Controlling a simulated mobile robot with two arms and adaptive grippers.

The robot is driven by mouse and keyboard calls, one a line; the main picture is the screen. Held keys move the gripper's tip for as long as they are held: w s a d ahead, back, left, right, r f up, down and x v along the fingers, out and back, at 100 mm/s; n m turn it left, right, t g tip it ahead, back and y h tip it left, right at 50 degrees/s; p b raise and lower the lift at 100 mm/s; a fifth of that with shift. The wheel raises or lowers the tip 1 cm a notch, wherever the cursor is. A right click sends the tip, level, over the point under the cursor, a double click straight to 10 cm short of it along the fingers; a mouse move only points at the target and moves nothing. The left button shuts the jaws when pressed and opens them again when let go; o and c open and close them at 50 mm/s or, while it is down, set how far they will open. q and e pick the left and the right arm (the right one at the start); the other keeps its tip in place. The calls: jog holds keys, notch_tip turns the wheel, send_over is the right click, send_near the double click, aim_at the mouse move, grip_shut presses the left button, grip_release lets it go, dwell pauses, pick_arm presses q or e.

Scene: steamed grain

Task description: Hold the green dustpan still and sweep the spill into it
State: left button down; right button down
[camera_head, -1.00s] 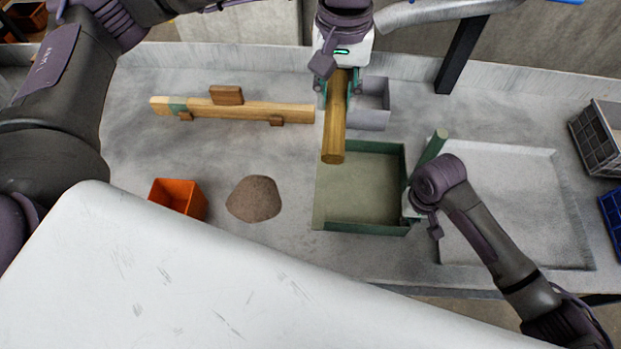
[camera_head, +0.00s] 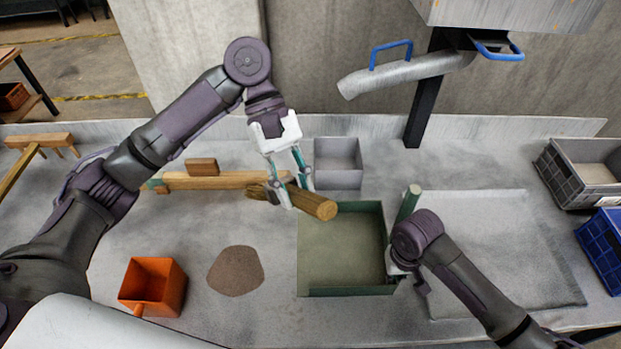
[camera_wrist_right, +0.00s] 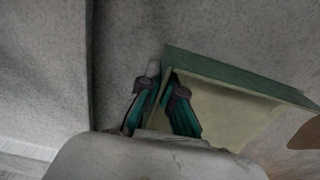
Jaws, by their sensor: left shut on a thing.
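The green dustpan (camera_head: 345,291) lies flat on the grey worktop, looking empty, its green handle (camera_head: 410,200) at its right. The brown spill heap (camera_head: 236,271) lies on the worktop left of it, apart from it. My left gripper (camera_head: 282,193) is shut on a wooden brush (camera_head: 315,205), tilted over the pan's far left corner, bristles to the left. My right gripper (camera_head: 396,270) is at the pan's right side by the handle. In the right wrist view its fingers (camera_wrist_right: 163,105) sit at the dustpan's wall (camera_wrist_right: 225,75); how tightly they close is unclear.
An orange bin (camera_head: 153,285) stands left of the heap. A wooden rail (camera_head: 215,181) and a grey box (camera_head: 338,163) lie behind. A shallow tray area (camera_head: 490,250) is at right, with grey (camera_head: 580,175) and blue crates (camera_head: 603,240) beyond. Worktop around the heap is clear.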

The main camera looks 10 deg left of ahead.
pick_arm(q)
jog(key=s+a+f+n+t+h, duration=0.2)
jog(key=a+f+n+t+h, duration=0.15)
jog(key=a, duration=0.45)
jog(key=s+a+f+n+t+h, duration=0.2)
jog(key=a+n+t+h, duration=0.15)
jog(key=a, duration=0.45)
jog(key=s+a+f+n+t+h, duration=0.25)
jog(key=a+n+h, duration=0.2)
jog(key=a, duration=0.45)
notch_tip(320, 180, down, 6)
jog(key=w+r+x, duration=0.1)
jog(key=x, duration=2.4)
jog(key=w+d+r, duration=0.1)
jog(key=d+r, duration=0.4)
jog(key=r, duration=0.2)
jog(key=shift+n+t, duration=0.25)
pick_arm(e)
jog(key=c, duration=1.2)
grip_release()
jog(key=shift+c, duration=0.2)
